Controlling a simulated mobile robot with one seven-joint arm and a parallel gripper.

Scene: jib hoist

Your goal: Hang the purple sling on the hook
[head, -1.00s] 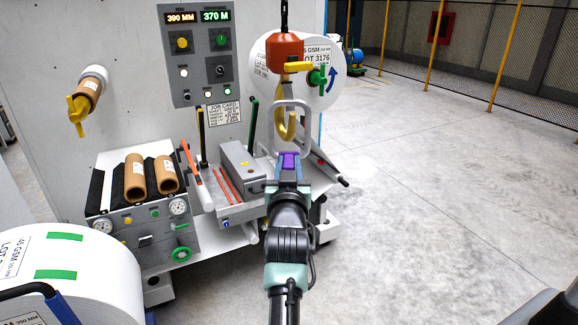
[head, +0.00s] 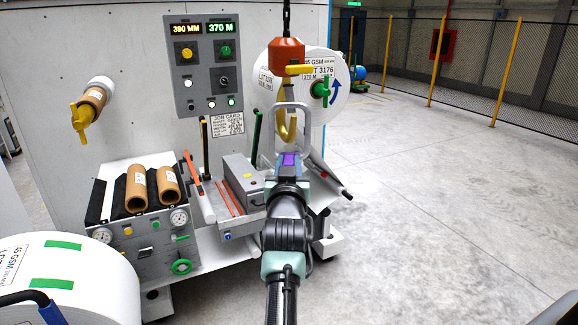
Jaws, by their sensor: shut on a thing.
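The purple sling shows a purple tag (head: 289,159) between my gripper's jaws and a pale grey upright loop (head: 308,122) standing above it. My gripper (head: 288,168) is shut on the tag, and the arm reaches forward from the bottom of the head view. The yellow hook (head: 284,128) hangs under an orange hoist block (head: 286,52) on a dark chain. The hook overlaps the left part of the loop in the picture. I cannot tell whether the hook is through the loop, in front of it or behind it. The hook's lower end is near the gripper's top.
A machine with a control panel (head: 204,66) and a large white roll (head: 331,80) stands behind the hook. A grey box (head: 243,178) and brown cores (head: 167,186) are left of my arm. Another white roll (head: 75,285) is at lower left. Open floor lies right.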

